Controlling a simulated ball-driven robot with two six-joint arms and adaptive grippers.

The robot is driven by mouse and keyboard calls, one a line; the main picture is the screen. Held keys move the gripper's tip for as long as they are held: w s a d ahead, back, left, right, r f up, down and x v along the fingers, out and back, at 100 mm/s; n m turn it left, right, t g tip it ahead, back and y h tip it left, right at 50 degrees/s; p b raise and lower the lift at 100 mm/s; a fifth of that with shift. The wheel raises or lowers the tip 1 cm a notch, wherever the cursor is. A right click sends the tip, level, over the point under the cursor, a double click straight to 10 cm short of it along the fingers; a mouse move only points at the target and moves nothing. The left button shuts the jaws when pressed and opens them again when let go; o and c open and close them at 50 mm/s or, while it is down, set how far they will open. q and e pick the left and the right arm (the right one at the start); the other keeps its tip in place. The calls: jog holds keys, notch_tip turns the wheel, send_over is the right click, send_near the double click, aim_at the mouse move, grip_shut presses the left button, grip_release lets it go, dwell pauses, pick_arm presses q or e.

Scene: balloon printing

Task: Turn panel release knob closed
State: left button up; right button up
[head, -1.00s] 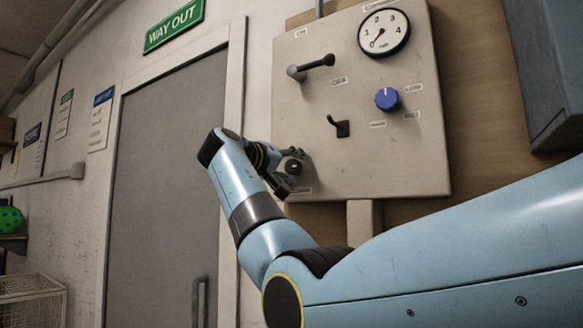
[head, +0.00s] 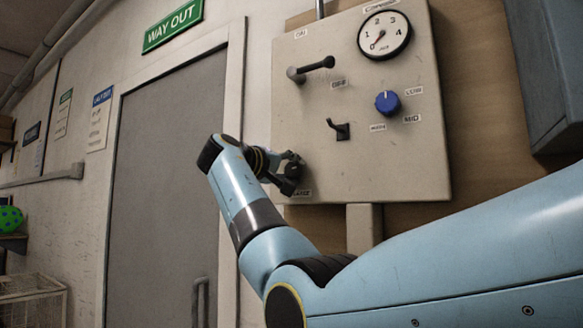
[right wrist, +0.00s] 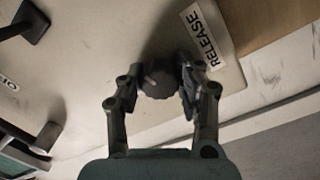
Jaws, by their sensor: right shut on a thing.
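The panel release knob (right wrist: 158,80) is a small dark ribbed knob on the beige panel (head: 400,165), beside a "RELEASE" label (right wrist: 205,38) in the right wrist view. My right gripper (right wrist: 157,85) has its two fingers on either side of the knob and is shut on it. In the head view my right gripper (head: 290,173) is at the panel's lower left corner and mostly hides the knob. My left gripper is not in view.
The panel also carries a lever (head: 312,69), a black toggle switch (head: 339,129), a blue knob (head: 387,103) and a round gauge (head: 384,34). A grey door (head: 165,190) stands left of it. A grey box (head: 545,75) is at the right.

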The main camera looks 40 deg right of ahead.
jog(key=n+p, duration=0.3)
jog(key=n, duration=0.2)
jog(key=shift+n+p, duration=0.3)
jog(key=shift+p, duration=0.1)
jog(key=n+p, duration=0.4)
jog(key=n, duration=0.1)
jog(key=shift+r+n+p, duration=0.15)
jog(key=shift+n+p, duration=0.25)
jog(key=shift+n+t+p, duration=0.4)
jog(key=shift+n+p, duration=0.3)
jog(key=shift+n, duration=0.5)
jog(key=shift+f+n, duration=0.2)
jog(key=shift+n, duration=0.9)
jog(key=o, duration=1.1)
jog(key=shift+o, duration=0.3)
